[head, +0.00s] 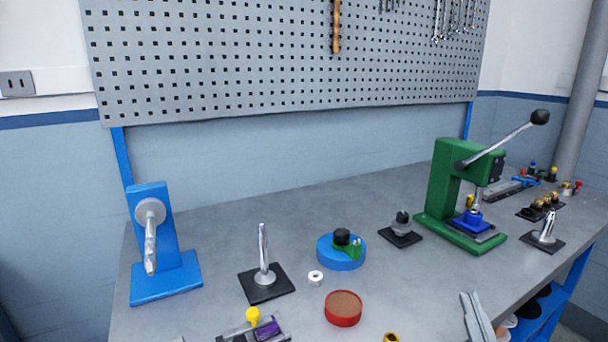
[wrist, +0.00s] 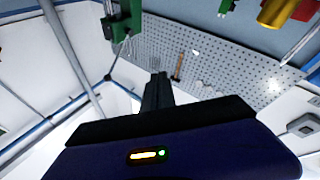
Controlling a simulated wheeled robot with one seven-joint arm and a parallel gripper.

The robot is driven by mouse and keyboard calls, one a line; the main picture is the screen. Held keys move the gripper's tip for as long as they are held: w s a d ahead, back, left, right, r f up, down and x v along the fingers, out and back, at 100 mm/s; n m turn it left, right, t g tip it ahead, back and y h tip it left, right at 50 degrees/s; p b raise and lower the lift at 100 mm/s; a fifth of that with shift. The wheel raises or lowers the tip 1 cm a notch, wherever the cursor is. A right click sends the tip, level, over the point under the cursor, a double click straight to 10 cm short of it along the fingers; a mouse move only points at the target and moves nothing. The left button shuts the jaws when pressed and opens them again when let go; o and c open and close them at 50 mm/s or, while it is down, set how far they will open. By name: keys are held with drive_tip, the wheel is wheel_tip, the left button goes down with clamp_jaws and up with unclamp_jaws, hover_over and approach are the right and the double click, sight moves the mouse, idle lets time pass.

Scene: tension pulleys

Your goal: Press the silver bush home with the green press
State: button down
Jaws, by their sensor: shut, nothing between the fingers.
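The green press (head: 443,185) stands at the right of the bench in the head view. Its silver lever slants up to the right and ends in a black knob (head: 540,117). A blue holder (head: 467,221) sits under the ram on the press base, with a small greyish part at its top. I cannot tell if that part is the silver bush or the ram's tip. My gripper (wrist: 158,80) shows in the wrist view, shut and empty, pointing towards the pegboard. A green part, likely the press, shows at the top of that view (wrist: 124,18).
A blue stand (head: 163,245), a post on a black plate (head: 265,280), a blue round base (head: 341,255), a small pale ring (head: 315,277) and a red round dish (head: 343,308) stand left of the press. A spindle on a plate (head: 543,237) stands right.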

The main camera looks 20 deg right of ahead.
drive_tip(key=s+a+f+y+p, duration=0.2)
drive_tip(key=s+a+f+y, duration=0.3)
drive_tip(key=a, duration=0.5)
drive_tip(key=shift+s+f+g, duration=0.3)
drive_tip(key=shift+s+f, duration=0.3)
drive_tip(key=shift+s, duration=0.4)
drive_tip(key=c, duration=2.1)
unclamp_jaws()
drive_tip(key=s+a+f+g+y+p, duration=0.1)
drive_tip(key=s+a, duration=0.1)
drive_tip(key=s, duration=0.2)
drive_tip(key=s+a+f+n+g+y+p, duration=0.1)
drive_tip(key=s+a+f+y, duration=0.1)
drive_tip(key=s, duration=0.3)
drive_tip(key=s+a+f+g+y+p, duration=0.1)
drive_tip(key=s+a+f+g, duration=0.1)
drive_tip(key=s, duration=0.3)
drive_tip(key=shift+a+f+y+p, duration=0.15)
drive_tip(key=shift+a+y+p, duration=0.2)
drive_tip(key=shift+a, duration=0.35)
drive_tip(key=o, duration=0.4)
drive_tip(key=shift+s+a+n, duration=0.15)
drive_tip(key=shift+s+n, duration=0.1)
drive_tip(key=shift+n, duration=0.05)
drive_tip(key=shift+o, duration=1.2)
drive_tip(key=shift+w, duration=0.1)
